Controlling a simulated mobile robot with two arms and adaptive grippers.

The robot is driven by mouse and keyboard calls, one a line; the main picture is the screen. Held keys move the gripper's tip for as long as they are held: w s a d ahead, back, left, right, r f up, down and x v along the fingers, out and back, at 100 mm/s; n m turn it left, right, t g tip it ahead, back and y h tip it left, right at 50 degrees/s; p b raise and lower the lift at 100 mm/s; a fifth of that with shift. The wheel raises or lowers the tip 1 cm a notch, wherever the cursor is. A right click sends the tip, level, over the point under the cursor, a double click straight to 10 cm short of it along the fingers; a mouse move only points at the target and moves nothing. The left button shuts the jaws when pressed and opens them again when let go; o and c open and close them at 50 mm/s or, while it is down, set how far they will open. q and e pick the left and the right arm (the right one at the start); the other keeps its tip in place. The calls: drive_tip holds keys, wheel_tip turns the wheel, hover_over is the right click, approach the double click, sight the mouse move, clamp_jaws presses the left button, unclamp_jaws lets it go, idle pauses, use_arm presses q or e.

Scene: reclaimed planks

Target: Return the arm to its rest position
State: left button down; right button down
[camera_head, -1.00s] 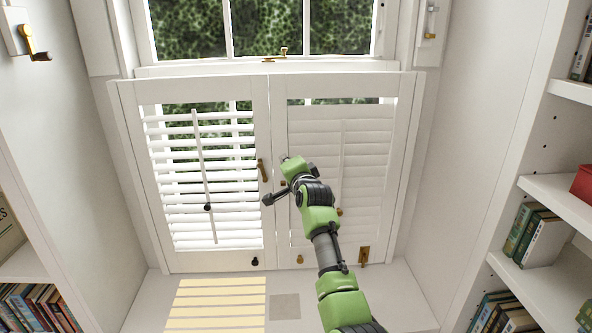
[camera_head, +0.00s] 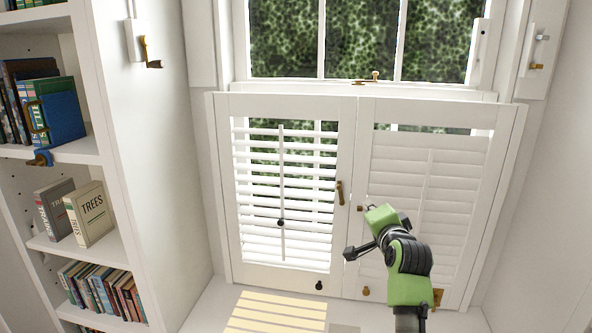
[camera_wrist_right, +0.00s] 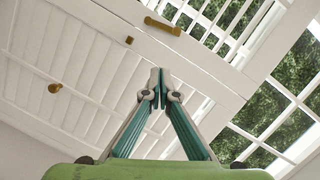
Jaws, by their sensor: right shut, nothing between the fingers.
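My right gripper (camera_head: 363,208) is in front of the right shutter panel (camera_head: 430,205), near its inner edge. In the right wrist view its two fingers (camera_wrist_right: 160,76) are together at the tips, with nothing between them. The green arm comes up from the lower right. The left shutter panel (camera_head: 285,190) has its slats tilted open, and the right panel's slats lie closed. Both panels stand shut side by side, with a brass latch (camera_head: 340,193) at the middle. The latch also shows in the right wrist view (camera_wrist_right: 162,26). My left gripper is not in view.
A bookcase (camera_head: 110,160) with several books stands at the left. A crank handle (camera_head: 150,55) sticks out from the left wall, and another fitting (camera_head: 537,55) is on the right. The sill (camera_head: 225,300) below the shutters is bare, with striped light on it.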

drive_tip(key=s+a+f+n+g, duration=0.1)
drive_tip(key=s+f+n+g, duration=0.6)
drive_tip(key=s+f, duration=1.5)
drive_tip(key=s+a+f+n+g, duration=0.1)
drive_tip(key=s+f+n+g, duration=0.15)
drive_tip(key=s, duration=0.65)
drive_tip(key=s+a+f+n+g+y, duration=0.1)
drive_tip(key=s+a+f+n, duration=0.2)
drive_tip(key=s, duration=0.6)
drive_tip(key=s+f+n+g, duration=0.25)
drive_tip(key=s+f, duration=0.25)
drive_tip(key=s, duration=0.4)
wheel_tip(320, 180, down, 28)
drive_tip(key=s+g+b, duration=0.1)
drive_tip(key=s+b, duration=0.1)
drive_tip(key=s, duration=0.1)
drive_tip(key=s+d+f+g+b, duration=0.1)
drive_tip(key=s+d+f, duration=0.2)
drive_tip(key=s+f, duration=1.3)
drive_tip(key=shift+s+f+n, duration=0.4)
drive_tip(key=shift+f, duration=0.4)
